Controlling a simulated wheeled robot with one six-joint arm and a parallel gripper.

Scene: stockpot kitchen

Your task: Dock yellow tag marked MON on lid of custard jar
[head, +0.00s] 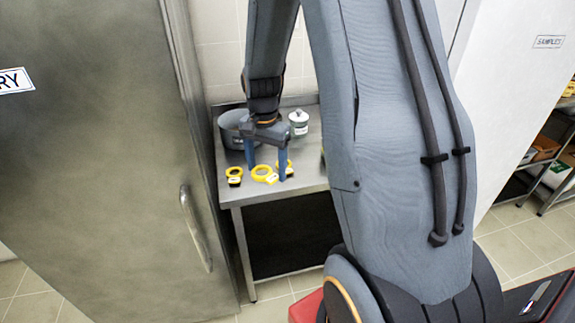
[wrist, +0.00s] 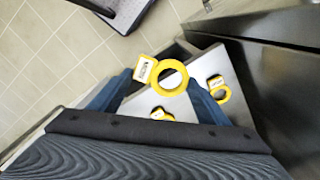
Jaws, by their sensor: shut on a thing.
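My gripper (head: 265,170) is shut on a yellow ring tag (head: 261,171) with a white label. In the wrist view the held tag (wrist: 170,65) sits between the two blue fingertips, its label towards the left finger. The lettering is too small to read for sure, so I cannot confirm MON. A second yellow tag (head: 234,174) lies on the table left of the gripper, and a third (head: 288,167) shows beside the right finger. A small white lidded jar (head: 298,124) stands upright behind the gripper, at the back of the table; its label is not readable.
A grey pot (head: 231,131) stands at the back left of the steel table (head: 300,185). A tall metal door (head: 100,160) with a handle closes in the left side. My arm hides the table's right part. Shelves with goods (head: 545,150) stand far right.

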